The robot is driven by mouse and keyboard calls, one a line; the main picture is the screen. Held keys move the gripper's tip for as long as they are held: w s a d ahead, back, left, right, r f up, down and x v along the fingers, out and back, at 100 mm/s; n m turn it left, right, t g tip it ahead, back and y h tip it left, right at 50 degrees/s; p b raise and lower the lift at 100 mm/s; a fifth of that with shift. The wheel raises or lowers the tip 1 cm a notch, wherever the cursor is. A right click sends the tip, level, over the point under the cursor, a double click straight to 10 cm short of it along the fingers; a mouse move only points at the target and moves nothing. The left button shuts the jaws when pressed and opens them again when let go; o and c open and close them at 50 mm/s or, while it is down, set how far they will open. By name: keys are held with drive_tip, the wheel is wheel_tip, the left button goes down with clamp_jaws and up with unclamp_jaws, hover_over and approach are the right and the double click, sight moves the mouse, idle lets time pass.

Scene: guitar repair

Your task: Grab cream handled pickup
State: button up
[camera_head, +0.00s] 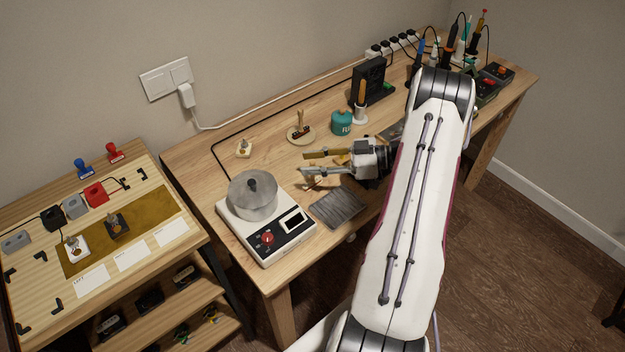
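A small cream block with an upright knob-like handle (243,148) stands on the wooden workbench, behind the hot plate; it looks like the cream handled pickup. My gripper (303,162) is over the middle of the bench, right of the cream piece and clearly apart from it. Its two fingers point left and are spread, with nothing seen held between them. A white handled piece (76,248) and a black handled piece (117,227) sit on the left table's brown mat.
A hot plate (267,238) with a lidded metal pot (253,196) stands in front of the cream piece. A round wooden stand (300,138), a teal tin (341,123) and a dark rack (369,82) are along the back. A grey pad (338,208) lies below my gripper.

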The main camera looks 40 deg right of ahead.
idle(0.5)
clamp_jaws()
drive_tip(key=shift+r, duration=0.2)
drive_tip(key=shift+r, duration=4.85)
